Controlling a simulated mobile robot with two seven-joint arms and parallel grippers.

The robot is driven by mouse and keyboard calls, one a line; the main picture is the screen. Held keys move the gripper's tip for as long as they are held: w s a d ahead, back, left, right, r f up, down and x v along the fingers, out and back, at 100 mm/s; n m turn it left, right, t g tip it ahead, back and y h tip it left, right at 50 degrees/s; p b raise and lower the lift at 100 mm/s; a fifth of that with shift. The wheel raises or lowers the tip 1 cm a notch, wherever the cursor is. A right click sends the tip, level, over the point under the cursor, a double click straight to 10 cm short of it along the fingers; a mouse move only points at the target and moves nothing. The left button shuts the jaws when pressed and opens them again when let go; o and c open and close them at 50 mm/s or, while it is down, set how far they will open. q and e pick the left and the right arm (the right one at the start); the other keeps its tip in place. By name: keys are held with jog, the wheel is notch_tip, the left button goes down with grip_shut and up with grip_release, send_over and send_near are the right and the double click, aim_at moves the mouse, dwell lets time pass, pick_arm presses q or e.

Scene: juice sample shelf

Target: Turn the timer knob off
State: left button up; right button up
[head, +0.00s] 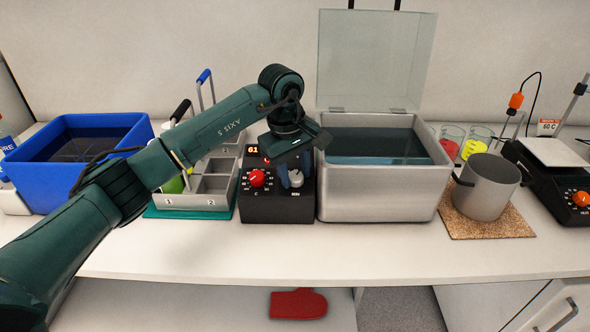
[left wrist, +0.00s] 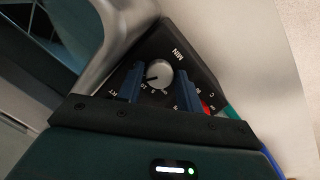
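The timer knob (head: 296,178) is a small silver dial with a dark pointer line, on the right of a black control box (head: 277,213). It also shows in the left wrist view (left wrist: 159,74), with a number scale and "MIN" beside it. A red knob (head: 257,178) sits to its left on the same panel. My left gripper (head: 291,172) is over the panel, pointing down at the timer knob. Its two blue fingers are spread, one on each side of the knob; I cannot tell whether they touch it. My right gripper is not in view.
A metal water bath (head: 378,205) with a raised clear lid stands close on the right of the box. A grey bottle rack (head: 190,201) stands on the left, beside a blue tub (head: 55,191). A metal pot (head: 485,191) stands on a cork mat further right.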

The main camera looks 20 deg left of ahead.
pick_arm(q)
jog(key=c, duration=0.6)
jog(key=shift+o, duration=0.2)
